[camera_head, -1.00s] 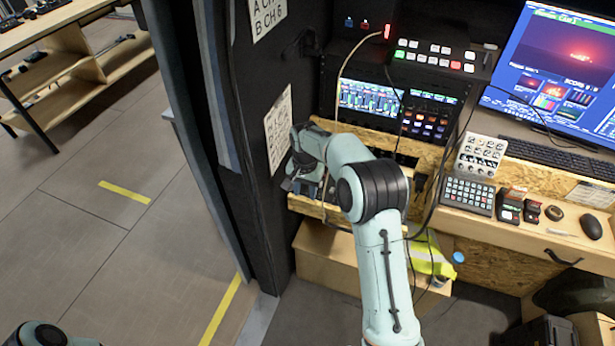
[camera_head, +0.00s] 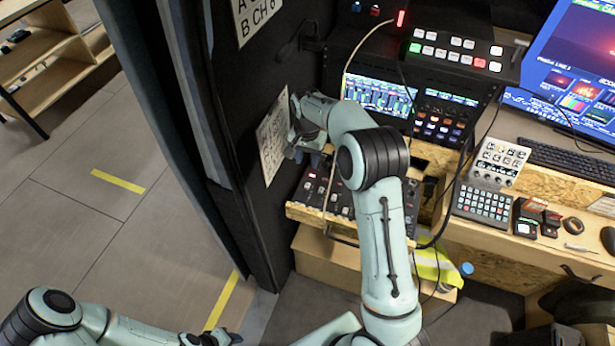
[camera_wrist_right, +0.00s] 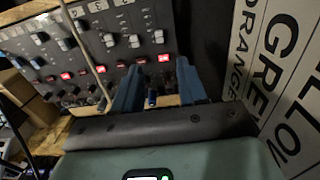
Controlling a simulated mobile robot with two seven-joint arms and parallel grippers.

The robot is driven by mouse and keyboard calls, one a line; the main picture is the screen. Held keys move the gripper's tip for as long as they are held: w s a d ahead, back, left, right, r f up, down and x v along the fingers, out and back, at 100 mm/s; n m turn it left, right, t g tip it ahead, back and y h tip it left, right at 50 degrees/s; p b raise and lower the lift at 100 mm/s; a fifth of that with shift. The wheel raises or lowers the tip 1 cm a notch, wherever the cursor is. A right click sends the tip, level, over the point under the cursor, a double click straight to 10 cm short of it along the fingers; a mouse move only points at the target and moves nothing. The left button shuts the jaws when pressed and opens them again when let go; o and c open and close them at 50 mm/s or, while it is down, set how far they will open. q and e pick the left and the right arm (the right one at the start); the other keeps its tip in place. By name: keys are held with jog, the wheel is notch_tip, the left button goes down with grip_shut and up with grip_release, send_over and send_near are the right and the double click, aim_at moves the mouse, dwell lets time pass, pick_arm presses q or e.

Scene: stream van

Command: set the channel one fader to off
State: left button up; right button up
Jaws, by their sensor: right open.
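The fader mixer (camera_head: 342,203) is a dark panel in the wooden rack, with pale caps and small red lights. In the right wrist view the panel (camera_wrist_right: 95,60) shows rows of grey knobs or caps and red lit buttons. I cannot tell which fader is channel one. My right gripper (camera_head: 306,148) is above the panel's left end, beside the black wall. In the right wrist view its two blue fingers (camera_wrist_right: 158,85) are open, with a small dark-blue cap (camera_wrist_right: 151,98) showing between them. My left gripper (camera_head: 212,338) is low at the bottom edge, far from the panel.
A black wall with a printed sheet (camera_head: 273,137) stands close to the left of my right gripper. A thin pale cable (camera_head: 345,85) hangs across the panel. A screen unit (camera_head: 380,95) is behind, and a small keypad (camera_head: 483,204) is to the right.

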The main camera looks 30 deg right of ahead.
aim_at(307, 185)
notch_tip(307, 185, down, 12)
jog(key=shift+f, duration=0.1)
dwell(0.4)
grip_shut()
